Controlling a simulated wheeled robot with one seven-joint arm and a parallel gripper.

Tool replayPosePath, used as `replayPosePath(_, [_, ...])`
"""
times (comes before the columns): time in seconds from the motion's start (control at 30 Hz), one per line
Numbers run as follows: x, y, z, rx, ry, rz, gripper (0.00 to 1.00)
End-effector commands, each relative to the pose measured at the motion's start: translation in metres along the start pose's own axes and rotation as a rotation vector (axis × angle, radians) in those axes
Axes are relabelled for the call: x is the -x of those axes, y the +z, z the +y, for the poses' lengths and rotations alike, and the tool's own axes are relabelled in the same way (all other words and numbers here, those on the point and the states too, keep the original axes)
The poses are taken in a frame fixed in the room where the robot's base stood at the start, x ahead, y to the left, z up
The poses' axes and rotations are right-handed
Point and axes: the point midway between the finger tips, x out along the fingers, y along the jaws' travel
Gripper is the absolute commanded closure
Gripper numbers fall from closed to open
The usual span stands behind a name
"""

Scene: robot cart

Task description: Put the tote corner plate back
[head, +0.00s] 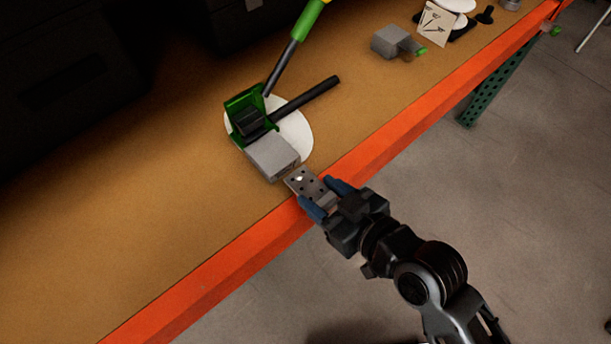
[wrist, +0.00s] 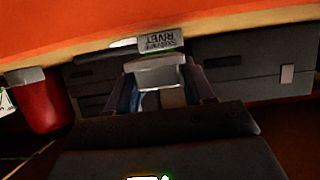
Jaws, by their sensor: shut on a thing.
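My gripper (head: 327,199) reaches in from the lower right in the head view, at the orange front edge of the shelf. Its blue fingers are shut on a grey metal plate with several dark holes (head: 304,181), which I take for the tote corner plate. The plate points toward a grey block (head: 273,155) on the shelf; I cannot tell whether they touch. In the wrist view the plate (wrist: 158,73) shows pale between the fingers. A grey block face with lettering that seems to read "RIVET" (wrist: 158,41) is just beyond it.
Another grey block (head: 391,41), papers (head: 436,22) and small parts lie farther right. The orange beam (head: 384,137) edges the shelf. The shelf's left side is clear.

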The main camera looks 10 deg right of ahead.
Motion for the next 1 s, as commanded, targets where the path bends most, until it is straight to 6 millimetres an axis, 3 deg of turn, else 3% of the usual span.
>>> replayPosePath(0.23, [0.026, 0.012, 0.0, 0.0, -0.001, -0.001, 0.86])
replayPosePath(0.57, [0.032, 0.011, -0.001, 0.001, -0.004, 0.001, 0.86])
replayPosePath(0.73, [0.022, -0.008, -0.007, 0.011, -0.066, -0.012, 0.86])
replayPosePath(1.0, [0.012, -0.06, -0.03, 0.099, -0.275, -0.011, 0.86])
